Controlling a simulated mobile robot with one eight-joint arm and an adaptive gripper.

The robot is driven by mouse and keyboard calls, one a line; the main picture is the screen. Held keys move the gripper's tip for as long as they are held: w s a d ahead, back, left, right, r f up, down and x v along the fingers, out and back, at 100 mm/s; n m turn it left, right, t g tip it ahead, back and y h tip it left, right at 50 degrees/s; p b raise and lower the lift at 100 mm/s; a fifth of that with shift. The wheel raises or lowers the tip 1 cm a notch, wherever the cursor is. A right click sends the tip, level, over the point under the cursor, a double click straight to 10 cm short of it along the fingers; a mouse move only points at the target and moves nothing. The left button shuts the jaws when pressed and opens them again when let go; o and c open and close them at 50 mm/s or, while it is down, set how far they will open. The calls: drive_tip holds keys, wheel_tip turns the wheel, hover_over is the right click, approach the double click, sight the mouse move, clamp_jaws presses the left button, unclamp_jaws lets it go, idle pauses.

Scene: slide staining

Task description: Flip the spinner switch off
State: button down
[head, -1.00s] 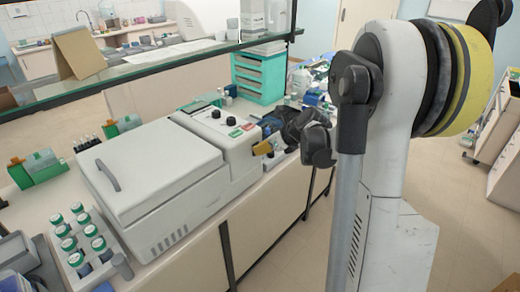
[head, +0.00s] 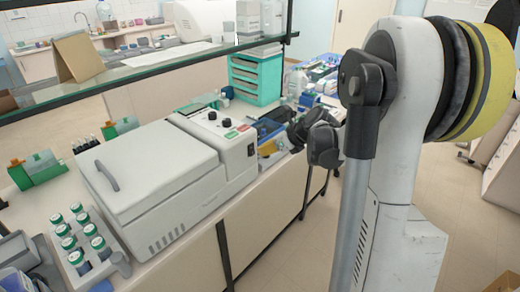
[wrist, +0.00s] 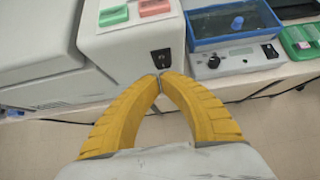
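The spinner (head: 150,175) is a white benchtop machine with a grey-handled lid and a control panel with two dark knobs. Its small black switch (head: 250,150) is on the end face; in the wrist view the switch (wrist: 161,58) lies just beyond my fingertips. I cannot tell which way the rocker is set. My gripper (wrist: 160,78) has yellow ribbed fingers with the tips together, holding nothing. The tips appear a little short of the switch and in line with it.
A blue-topped device (wrist: 236,26) with a knob stands right of the spinner, with a green tray (wrist: 300,40) beside it. A rack of green-capped bottles (head: 82,240) stands at the front left. A glass shelf (head: 150,68) spans above. The floor in front is open.

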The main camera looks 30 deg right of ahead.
drive_tip(key=w+r+p+v, duration=0.1)
drive_tip(key=p+v, duration=0.1)
drive_tip(key=v, duration=0.7)
drive_tip(key=shift+r, duration=0.4)
drive_tip(key=shift+a, duration=0.1)
drive_tip(key=shift+a, duration=0.1)
drive_tip(key=s+a+f+n+g+b, duration=0.15)
drive_tip(key=s+a+n, duration=0.25)
drive_tip(key=a+n, duration=0.45)
drive_tip(key=s+a+f+n+g+b, duration=0.15)
drive_tip(key=s+a+n, duration=0.25)
drive_tip(key=a+n, duration=0.4)
drive_tip(key=s+a+f+n+h+b, duration=0.2)
drive_tip(key=s+a+n, duration=0.6)
drive_tip(key=n, duration=0.8)
wheel_tip(320, 180, down, 2)
drive_tip(key=shift+s+f+t+b, duration=0.1)
drive_tip(key=shift+s+t+b, duration=0.4)
drive_tip(key=shift+s, duration=0.65)
drive_tip(key=shift+a, duration=0.15)
